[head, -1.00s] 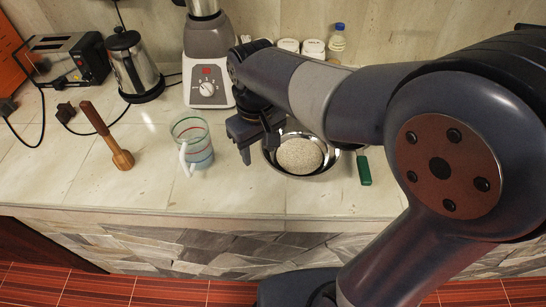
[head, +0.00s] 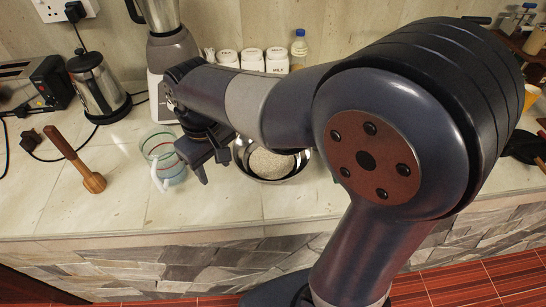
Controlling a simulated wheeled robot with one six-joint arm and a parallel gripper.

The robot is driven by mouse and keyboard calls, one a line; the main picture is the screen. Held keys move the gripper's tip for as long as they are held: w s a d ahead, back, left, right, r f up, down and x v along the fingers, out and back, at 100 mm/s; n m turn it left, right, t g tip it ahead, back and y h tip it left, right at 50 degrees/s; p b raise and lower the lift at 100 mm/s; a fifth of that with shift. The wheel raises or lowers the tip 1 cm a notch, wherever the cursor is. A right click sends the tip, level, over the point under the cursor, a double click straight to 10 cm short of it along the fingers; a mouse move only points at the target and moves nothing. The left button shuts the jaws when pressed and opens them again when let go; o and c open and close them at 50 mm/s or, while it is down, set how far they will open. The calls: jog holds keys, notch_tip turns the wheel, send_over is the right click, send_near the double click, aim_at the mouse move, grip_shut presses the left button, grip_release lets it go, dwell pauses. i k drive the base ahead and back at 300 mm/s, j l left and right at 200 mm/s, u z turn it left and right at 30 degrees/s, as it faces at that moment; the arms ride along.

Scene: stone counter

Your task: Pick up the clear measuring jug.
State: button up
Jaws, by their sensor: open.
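The clear measuring jug (head: 160,150) stands upright on the counter, with coloured bands and a white handle toward the front. My gripper (head: 213,172) is just right of the jug, pointing down, open, with nothing seen between its fingers. One finger overlaps the jug's right side in the picture; I cannot tell whether they touch. The jug's right edge is partly hidden by my gripper.
A metal bowl (head: 299,169) with pale contents sits close to the right of my gripper. A kettle (head: 98,88), toaster (head: 40,88) and blender (head: 172,50) stand behind. Counter in front of the jug is clear.

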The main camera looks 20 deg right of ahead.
aim_at(156, 147)
jog(key=j, duration=0.65)
jog(key=j+u, duration=0.15)
jog(key=j, duration=0.5)
jog(key=i+j, duration=0.15)
jog(key=j, duration=0.45)
